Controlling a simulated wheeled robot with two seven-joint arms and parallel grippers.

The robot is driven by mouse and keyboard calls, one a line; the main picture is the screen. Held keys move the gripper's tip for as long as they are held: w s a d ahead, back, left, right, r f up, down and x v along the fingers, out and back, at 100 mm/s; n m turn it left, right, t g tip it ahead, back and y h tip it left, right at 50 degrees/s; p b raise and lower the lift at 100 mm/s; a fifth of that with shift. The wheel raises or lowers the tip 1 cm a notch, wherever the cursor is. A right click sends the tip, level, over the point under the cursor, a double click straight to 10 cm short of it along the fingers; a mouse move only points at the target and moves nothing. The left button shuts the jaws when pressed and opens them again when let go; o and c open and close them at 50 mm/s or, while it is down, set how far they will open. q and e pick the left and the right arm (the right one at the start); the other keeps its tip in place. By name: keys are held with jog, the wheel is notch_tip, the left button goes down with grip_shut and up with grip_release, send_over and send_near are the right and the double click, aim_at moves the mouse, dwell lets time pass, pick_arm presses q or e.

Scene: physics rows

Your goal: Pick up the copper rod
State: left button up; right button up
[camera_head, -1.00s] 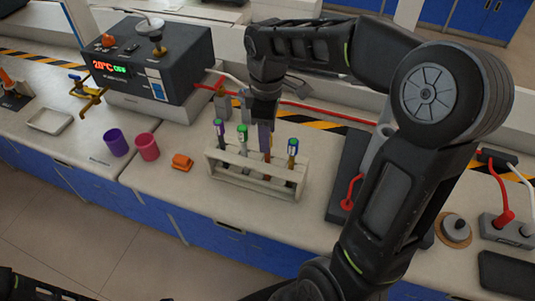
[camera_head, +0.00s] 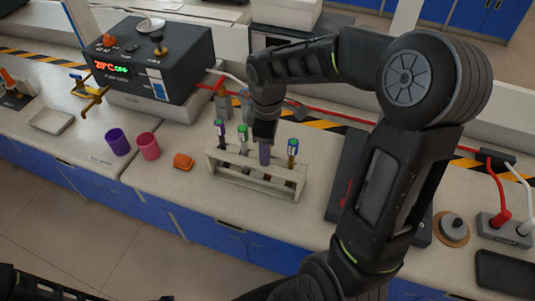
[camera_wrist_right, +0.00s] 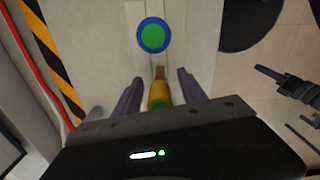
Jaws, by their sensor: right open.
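The white rack (camera_head: 228,172) stands on the bench with several capped tubes in it. My right gripper (camera_head: 264,152) points down over the rack between a green-capped tube (camera_head: 243,138) and a blue-and-green-capped one (camera_head: 292,150). In the right wrist view its two fingers (camera_wrist_right: 158,88) are apart, one on each side of a yellow and copper-brown piece (camera_wrist_right: 159,93), which looks like the copper rod. I cannot tell whether they touch it. In the head view the gripper hides the rod. A dark shape at the right of the wrist view looks like my left gripper (camera_wrist_right: 290,88); its opening is unclear.
A dark slab lies right of the rack, partly behind my arm.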

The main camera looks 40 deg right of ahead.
grip_shut()
dwell(0.5)
